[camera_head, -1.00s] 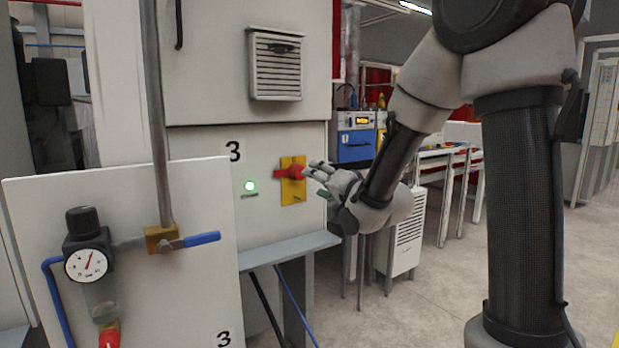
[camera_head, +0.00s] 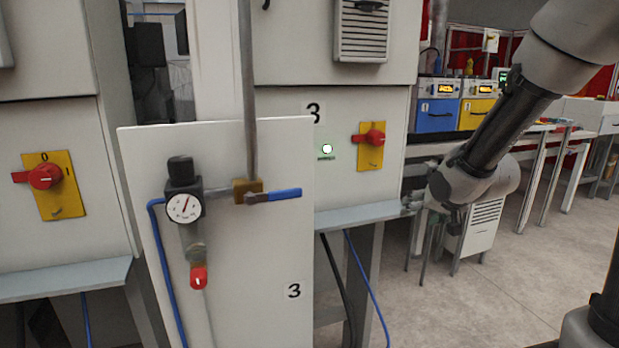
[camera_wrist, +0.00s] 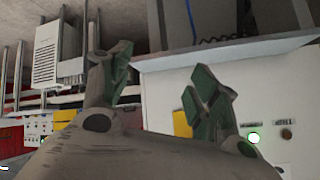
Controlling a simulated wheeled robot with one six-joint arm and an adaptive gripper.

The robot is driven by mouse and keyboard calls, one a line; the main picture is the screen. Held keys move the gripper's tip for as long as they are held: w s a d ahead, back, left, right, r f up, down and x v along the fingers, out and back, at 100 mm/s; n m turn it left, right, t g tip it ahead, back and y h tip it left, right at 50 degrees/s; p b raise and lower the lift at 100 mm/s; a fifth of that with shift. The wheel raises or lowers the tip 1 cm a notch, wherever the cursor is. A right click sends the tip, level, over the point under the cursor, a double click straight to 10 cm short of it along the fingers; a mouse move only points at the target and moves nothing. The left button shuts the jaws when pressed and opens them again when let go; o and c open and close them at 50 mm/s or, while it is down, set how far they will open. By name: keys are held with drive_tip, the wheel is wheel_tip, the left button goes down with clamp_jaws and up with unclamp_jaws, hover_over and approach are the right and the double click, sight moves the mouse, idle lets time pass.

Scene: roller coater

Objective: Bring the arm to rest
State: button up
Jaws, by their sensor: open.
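My gripper (camera_head: 412,207) is at the lower end of my arm, just right of the grey ledge of machine 3 and below its red rotary switch (camera_head: 372,138). It is apart from the switch and holds nothing. In the wrist view my gripper (camera_wrist: 160,72) shows its two green-padded fingers spread apart, with empty space between them. The switch sits on a yellow plate, its handle roughly level. A lamp (camera_head: 327,148) left of the switch is lit.
The grey ledge (camera_head: 365,216) of machine 3 is close to my gripper. A white panel with a pressure gauge (camera_head: 184,207) and blue valve handle (camera_head: 275,195) stands left. Benches with blue (camera_head: 437,115) and yellow boxes are behind. Open floor (camera_head: 480,300) lies at lower right.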

drive_tip(key=s+d+r+n+g, duration=0.1)
drive_tip(key=s+d+r, duration=0.1)
drive_tip(key=s, duration=0.7)
drive_tip(key=s+d+r+n+g+h, duration=0.1)
drive_tip(key=s+r, duration=0.3)
drive_tip(key=s, duration=0.5)
drive_tip(key=s+d+r+g, duration=0.3)
drive_tip(key=s, duration=0.6)
drive_tip(key=shift+s+d+n+h, duration=0.25)
drive_tip(key=shift+d+n+h, duration=0.1)
drive_tip(key=shift+n+h, duration=0.05)
